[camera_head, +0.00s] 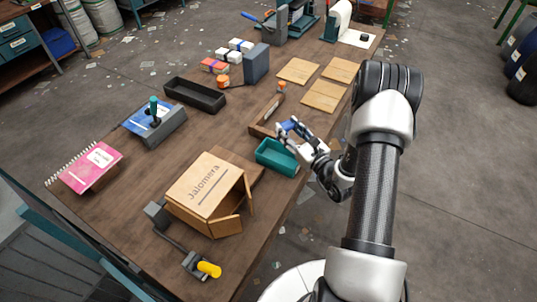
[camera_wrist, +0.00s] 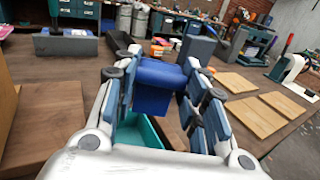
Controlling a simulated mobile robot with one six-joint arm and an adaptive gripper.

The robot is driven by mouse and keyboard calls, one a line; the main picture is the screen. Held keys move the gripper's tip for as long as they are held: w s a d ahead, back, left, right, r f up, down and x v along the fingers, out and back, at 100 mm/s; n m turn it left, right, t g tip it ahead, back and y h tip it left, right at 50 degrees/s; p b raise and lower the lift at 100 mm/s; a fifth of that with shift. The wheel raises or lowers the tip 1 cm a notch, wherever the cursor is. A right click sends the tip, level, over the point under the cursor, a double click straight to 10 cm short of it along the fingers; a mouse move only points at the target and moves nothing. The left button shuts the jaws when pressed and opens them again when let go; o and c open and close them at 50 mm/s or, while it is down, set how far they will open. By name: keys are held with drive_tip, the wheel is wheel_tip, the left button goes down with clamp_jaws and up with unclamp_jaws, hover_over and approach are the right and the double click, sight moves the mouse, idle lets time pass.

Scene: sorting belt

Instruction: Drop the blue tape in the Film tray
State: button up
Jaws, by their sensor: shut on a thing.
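My gripper (camera_head: 289,132) is shut on the blue tape (camera_head: 287,126). In the wrist view the blue tape (camera_wrist: 158,80) sits between the two fingers of my gripper (camera_wrist: 160,85). It looks like a solid blue piece with a wider top. The gripper is over the far edge of a teal tray (camera_head: 266,163), and the tape is above the table. The teal tray (camera_wrist: 140,131) also shows below the fingers in the wrist view. A black tray (camera_head: 180,97) lies farther left on the table. No Film label is readable on either tray.
A cardboard box (camera_head: 205,186) with open flaps stands left of the teal tray. Flat wooden boards (camera_head: 298,71) lie toward the back right. A pink notebook (camera_head: 86,167) is at the far left.

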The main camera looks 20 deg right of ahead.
drive_tip(key=shift+d+f, duration=0.25)
wheel_tip(320, 180, down, 6)
drive_tip(key=b, duration=0.4)
drive_tip(key=shift+r, duration=0.15)
drive_tip(key=o, duration=0.8)
drive_tip(key=shift+c, duration=0.2)
drive_tip(key=shift+s, duration=0.1)
drive_tip(key=s+d, duration=0.2)
drive_tip(key=s, duration=0.9)
drive_tip(key=shift+s, duration=0.35)
